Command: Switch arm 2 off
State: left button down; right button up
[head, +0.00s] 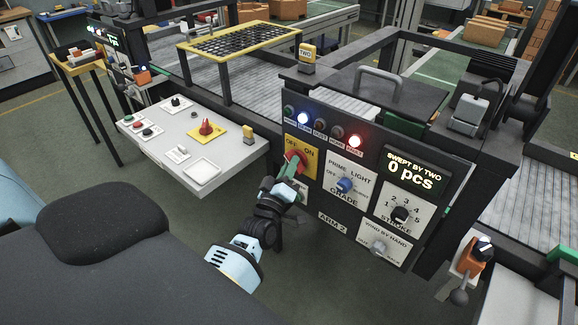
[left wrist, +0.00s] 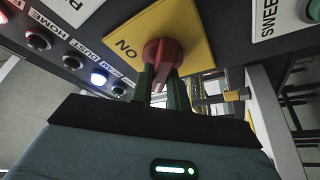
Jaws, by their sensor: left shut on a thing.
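The arm 2 panel (head: 333,217) is a dark upright box with an "ARM 2" label at its lower edge. At its upper left is a yellow OFF/ON plate (head: 311,170) with a red rotary knob (head: 297,158). The knob lies slanted, its upper right end near the word ON; its exact setting is hard to tell. My left gripper (head: 289,183) is shut on the red knob. In the left wrist view, its green fingers (left wrist: 160,88) sit on either side of the red knob (left wrist: 163,55), on the yellow plate (left wrist: 186,25). My right gripper is not in view.
A blue knob (head: 345,185), a stroke dial (head: 401,213) and a lit display (head: 412,170) are to the right. A white control desk (head: 225,160) with another red knob (head: 206,127) stands left.

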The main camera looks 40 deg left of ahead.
pick_arm(q)
jog(key=c, duration=1.4)
grip_release()
jog(key=shift+o, duration=0.2)
jog(key=v, duration=0.8)
jog(key=shift+b, duration=0.4)
